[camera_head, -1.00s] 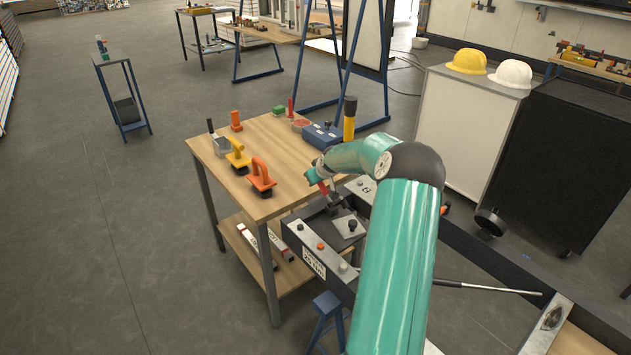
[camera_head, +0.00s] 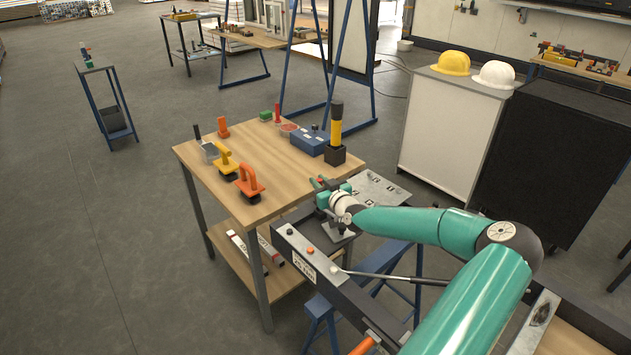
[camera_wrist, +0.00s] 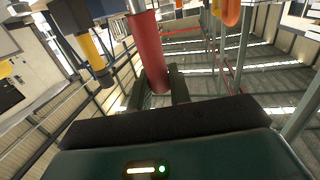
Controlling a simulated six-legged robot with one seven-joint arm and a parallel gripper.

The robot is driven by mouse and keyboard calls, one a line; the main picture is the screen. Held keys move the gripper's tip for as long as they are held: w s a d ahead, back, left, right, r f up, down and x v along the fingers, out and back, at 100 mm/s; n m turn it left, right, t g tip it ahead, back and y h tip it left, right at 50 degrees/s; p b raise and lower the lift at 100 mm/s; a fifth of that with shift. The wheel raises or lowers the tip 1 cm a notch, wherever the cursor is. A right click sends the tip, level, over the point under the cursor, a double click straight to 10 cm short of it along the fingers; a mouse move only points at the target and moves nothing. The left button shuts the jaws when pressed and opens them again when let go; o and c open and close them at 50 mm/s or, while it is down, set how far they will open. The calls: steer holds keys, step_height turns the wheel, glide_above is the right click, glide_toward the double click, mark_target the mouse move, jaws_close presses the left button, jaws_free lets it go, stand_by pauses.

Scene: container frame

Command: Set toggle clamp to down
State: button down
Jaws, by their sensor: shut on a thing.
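The toggle clamp's red handle (camera_wrist: 148,52) runs between the two dark fingers of my gripper (camera_wrist: 157,92) in the wrist view. The gripper is shut on it. In the head view my gripper (camera_head: 326,192) is at the clamp, above the dark frame beside the wooden table, and only a small red bit of the handle (camera_head: 317,183) shows. My wrist hides most of the clamp. A grey plate (camera_head: 340,236) shows just below the wrist. I cannot tell the handle's exact angle.
The wooden table (camera_head: 222,178) holds orange and yellow handled tools, a blue box (camera_head: 309,144) and a yellow-black torch-like tool (camera_head: 336,124) close behind my gripper. A dark beam (camera_head: 335,278) with buttons and a thin grey rod (camera_head: 400,277) lie in front. Open floor is at the left.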

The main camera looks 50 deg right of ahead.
steer(key=shift+s+t, duration=0.4)
steer(key=shift+s, duration=0.05)
steer(key=c, duration=1.3)
jaws_free()
steer(key=shift+f, duration=0.1)
steer(key=shift+c, duration=0.2)
steer(key=shift+s, duration=0.1)
steer(key=v, duration=1.3)
steer(key=shift+s+a, duration=0.2)
steer(key=shift+s, duration=0.05)
steer(key=shift+f, duration=0.1)
